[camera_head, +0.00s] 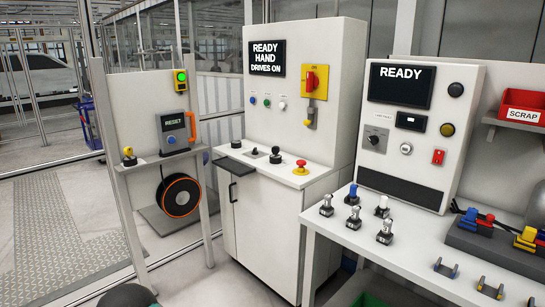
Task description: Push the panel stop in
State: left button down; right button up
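The panel stop (301,167) is a red mushroom button on a yellow base. It sits at the front right of the grey control cabinet's desk (262,171). Nothing covers it. Its head stands above the yellow base; I cannot tell from here exactly how far out it is. The cabinet's screen (267,58) reads "READY HAND DRIVES ON". Neither of my grippers shows in the head view.
A black knob (275,155) stands left of the stop. A red rotary switch (310,81) on a yellow plate is above. On the right, a white bench (340,232) carries several small metal parts and a second panel (416,139) reading "READY". A fence post frame stands left.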

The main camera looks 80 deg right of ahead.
aim_at(300, 162)
jog(key=i, duration=1.7)
jog(key=z, duration=2.6)
jog(key=i, duration=0.2)
jog(key=z, duration=1.95)
jog(key=i, duration=0.9)
